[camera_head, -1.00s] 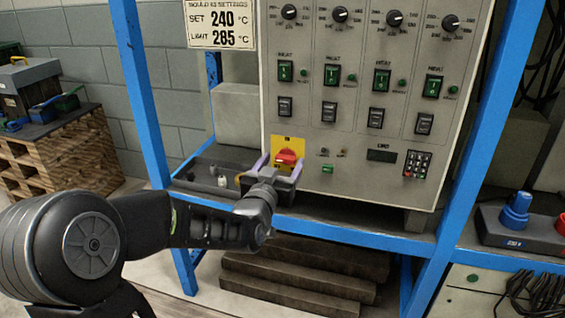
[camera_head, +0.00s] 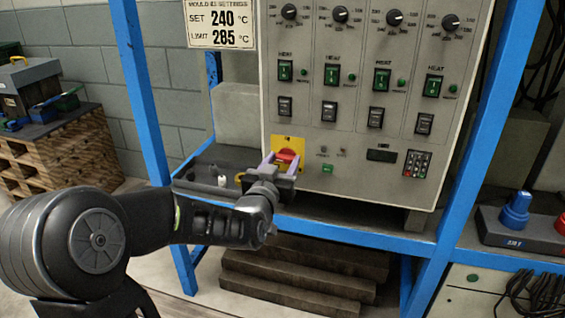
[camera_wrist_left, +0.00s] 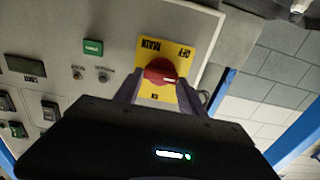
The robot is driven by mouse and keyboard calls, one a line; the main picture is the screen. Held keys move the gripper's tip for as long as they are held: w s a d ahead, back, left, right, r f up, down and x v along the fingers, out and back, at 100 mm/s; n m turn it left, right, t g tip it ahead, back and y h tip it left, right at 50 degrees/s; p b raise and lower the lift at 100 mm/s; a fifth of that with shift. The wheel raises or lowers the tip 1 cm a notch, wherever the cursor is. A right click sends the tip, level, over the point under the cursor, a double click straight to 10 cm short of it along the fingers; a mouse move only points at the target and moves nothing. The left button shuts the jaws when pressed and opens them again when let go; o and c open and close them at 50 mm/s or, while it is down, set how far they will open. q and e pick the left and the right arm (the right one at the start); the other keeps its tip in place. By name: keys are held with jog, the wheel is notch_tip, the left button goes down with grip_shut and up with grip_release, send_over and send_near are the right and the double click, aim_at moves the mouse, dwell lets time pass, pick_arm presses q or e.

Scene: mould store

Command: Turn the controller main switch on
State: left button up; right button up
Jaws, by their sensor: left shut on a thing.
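The main switch is a red rotary knob (camera_head: 287,155) on a yellow plate (camera_head: 279,143), low at the left of the grey controller cabinet. My left gripper (camera_head: 281,162) is at the knob, its two pale purple fingers on either side of it, shut on it. In the left wrist view the red knob (camera_wrist_left: 160,71) sits between the fingers (camera_wrist_left: 158,92), with a white mark pointing right. The plate (camera_wrist_left: 147,46) there reads MAIN and OFF upside down. The gripper body hides the plate's lower part in the head view. My right gripper is out of view.
Blue frame posts (camera_head: 140,90) stand on both sides, with a blue rail (camera_head: 350,235) below. A pallet stack (camera_head: 60,155) stands at left.

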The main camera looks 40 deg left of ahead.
pick_arm(q)
jog(key=shift+c, duration=1.1)
jog(key=shift+m, duration=0.4)
jog(key=m+b, duration=0.1)
jog(key=m, duration=0.1)
jog(key=shift+d+f+m, duration=0.1)
jog(key=shift+m, duration=0.2)
jog(key=m+b, duration=0.1)
jog(key=m, duration=0.8)
jog(key=shift+w+d+f+m+b, duration=0.1)
jog(key=shift+d+m+b, duration=0.05)
jog(key=shift+m+b, duration=0.25)
jog(key=m, duration=0.4)
jog(key=shift+f+m, duration=0.1)
jog(key=shift+m, duration=0.3)
